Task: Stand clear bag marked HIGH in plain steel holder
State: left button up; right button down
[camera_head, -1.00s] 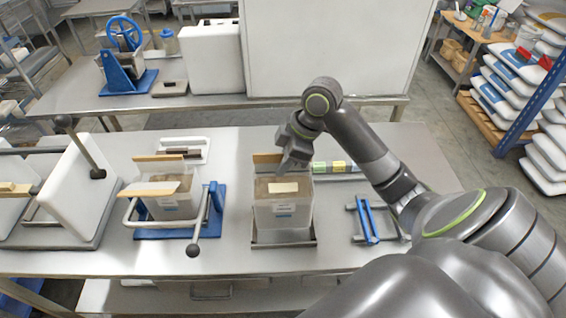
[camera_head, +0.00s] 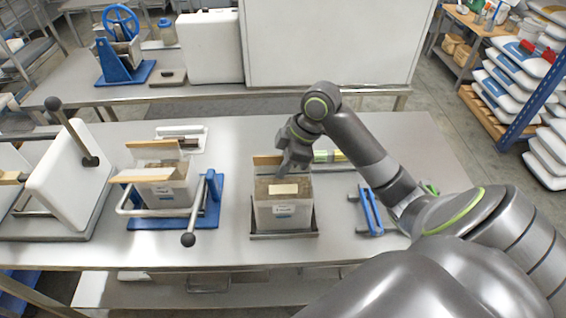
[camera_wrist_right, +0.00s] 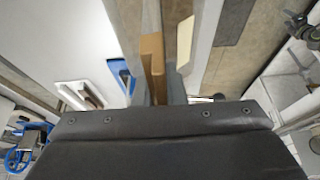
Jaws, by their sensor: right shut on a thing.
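In the right wrist view a tan flap (camera_wrist_right: 152,55) shows beyond the gripper's dark body. Whether the bag's base fully rests on the holder is unclear. My left gripper is out of view.
A similar clear bag (camera_head: 172,190) stands in a blue-based holder (camera_head: 207,215) with a lever at left. A blue clamp-like tool (camera_head: 371,210) lies to the right. A green-and-yellow item (camera_head: 328,156) lies behind the gripper.

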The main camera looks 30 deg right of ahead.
jog(key=shift+r+p, duration=0.1)
jog(key=shift+p, duration=0.25)
dwell(0.5)
jog(key=shift+f, duration=0.5)
dwell(0.5)
jog(key=c, duration=1.4)
grip_release()
jog(key=shift+s+a, duration=0.1)
jog(key=shift+s, duration=0.05)
jog(key=shift+f, duration=0.15)
jog(key=b+v, duration=0.2)
jog(key=v, duration=1.5)
jog(key=shift+r, duration=0.3)
jog(key=shift+s, duration=0.1)
